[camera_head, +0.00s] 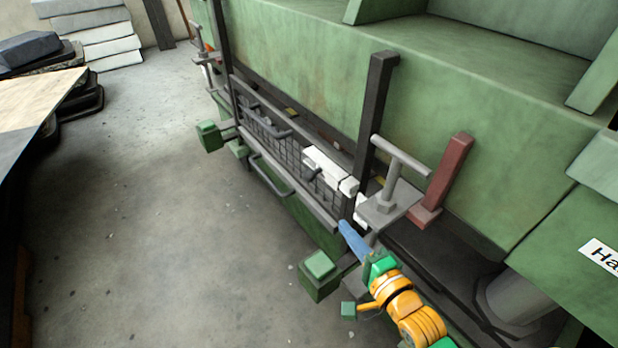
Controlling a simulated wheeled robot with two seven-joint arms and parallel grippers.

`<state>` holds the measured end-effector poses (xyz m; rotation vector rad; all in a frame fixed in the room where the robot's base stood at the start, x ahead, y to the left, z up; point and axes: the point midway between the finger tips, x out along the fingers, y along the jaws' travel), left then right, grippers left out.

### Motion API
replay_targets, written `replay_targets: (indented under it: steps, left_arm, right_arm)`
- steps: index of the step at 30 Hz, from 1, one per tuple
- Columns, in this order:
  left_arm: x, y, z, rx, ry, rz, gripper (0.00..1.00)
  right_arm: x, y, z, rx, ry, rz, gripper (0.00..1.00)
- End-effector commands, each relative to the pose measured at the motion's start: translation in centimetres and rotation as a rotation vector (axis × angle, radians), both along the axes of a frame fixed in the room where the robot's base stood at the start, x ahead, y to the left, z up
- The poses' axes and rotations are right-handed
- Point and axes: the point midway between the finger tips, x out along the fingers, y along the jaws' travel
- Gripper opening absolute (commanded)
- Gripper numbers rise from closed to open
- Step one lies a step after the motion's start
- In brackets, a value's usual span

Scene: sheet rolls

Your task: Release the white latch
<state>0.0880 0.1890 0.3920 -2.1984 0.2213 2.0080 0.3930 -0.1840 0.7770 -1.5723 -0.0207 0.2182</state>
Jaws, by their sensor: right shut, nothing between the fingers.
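The white latch (327,167) is a white block-like piece on the dark mesh guard along the side of the green machine, just left of a tall dark post. A smaller white part shows to the right of that post, partly hidden by it. My right gripper (350,235) comes in from the lower right on a yellow and green arm. Its blue fingers are shut and empty, below and slightly right of the latch, near the lower end of the post and apart from the latch. My left gripper is not in view.
A grey T-handle (400,156) on a plate and a red lever (446,175) stand right of the latch. Green blocks (319,266) stick out from the machine's lower edge. The concrete floor (160,230) at left is clear. Stacked slabs (95,30) lie at the back left.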

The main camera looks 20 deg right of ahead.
Motion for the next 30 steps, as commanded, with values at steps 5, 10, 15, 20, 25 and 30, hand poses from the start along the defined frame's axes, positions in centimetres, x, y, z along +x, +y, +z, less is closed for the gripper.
replay_targets:
  steps: [5,10,15,20,25,30]
  left_arm:
    - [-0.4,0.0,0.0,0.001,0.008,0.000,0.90]
    - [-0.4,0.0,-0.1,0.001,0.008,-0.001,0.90]
    - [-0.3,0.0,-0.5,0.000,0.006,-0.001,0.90]
    - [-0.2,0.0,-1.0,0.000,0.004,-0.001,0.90]
    - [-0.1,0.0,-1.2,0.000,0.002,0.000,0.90]
    - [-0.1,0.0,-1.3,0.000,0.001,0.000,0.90]
  right_arm:
    - [0.0,0.0,0.0,-0.001,0.001,0.000,0.00]
    - [1.2,0.2,-0.2,0.000,0.000,0.000,0.00]
    - [4.7,0.7,-0.7,-0.002,-0.003,-0.001,0.00]
    - [8.2,1.2,-1.2,-0.004,-0.002,0.000,0.00]
    - [11.4,1.7,-1.0,-0.004,-0.002,0.000,0.00]
    - [13.2,2.0,-0.7,-0.004,0.001,0.001,0.00]
